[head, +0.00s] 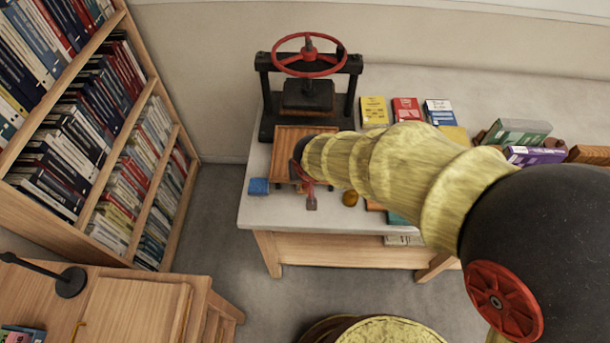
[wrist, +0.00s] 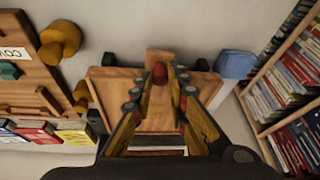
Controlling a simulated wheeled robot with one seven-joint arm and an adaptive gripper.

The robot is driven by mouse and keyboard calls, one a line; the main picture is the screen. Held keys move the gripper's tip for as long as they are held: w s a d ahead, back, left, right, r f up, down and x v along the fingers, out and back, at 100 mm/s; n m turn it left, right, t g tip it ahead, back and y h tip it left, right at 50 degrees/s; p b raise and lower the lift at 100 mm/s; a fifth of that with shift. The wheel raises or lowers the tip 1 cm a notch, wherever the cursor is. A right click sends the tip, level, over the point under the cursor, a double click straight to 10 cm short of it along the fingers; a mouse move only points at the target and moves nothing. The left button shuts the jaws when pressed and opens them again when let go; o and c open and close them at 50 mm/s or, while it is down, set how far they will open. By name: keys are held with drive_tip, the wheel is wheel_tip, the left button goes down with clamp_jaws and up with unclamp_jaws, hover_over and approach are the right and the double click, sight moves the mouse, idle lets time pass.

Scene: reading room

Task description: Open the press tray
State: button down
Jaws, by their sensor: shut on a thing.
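The press tray (head: 287,157) is a shallow wooden tray at the foot of the black book press (head: 307,98) with its red handwheel, on the pale table. My gripper (head: 309,192) is over the tray's front side in the head view. My arm hides the tray's right part in the head view.
A blue block (head: 258,186) sits on the table left of the tray. A yellow-brown round knob-like thing (head: 350,198) lies to the right. Several small books (head: 406,110) lie right of the press.

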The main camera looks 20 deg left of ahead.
drive_tip(key=c, duration=1.7)
unclamp_jaws()
drive_tip(key=shift+c, duration=0.2)
drive_tip(key=v, duration=1.2)
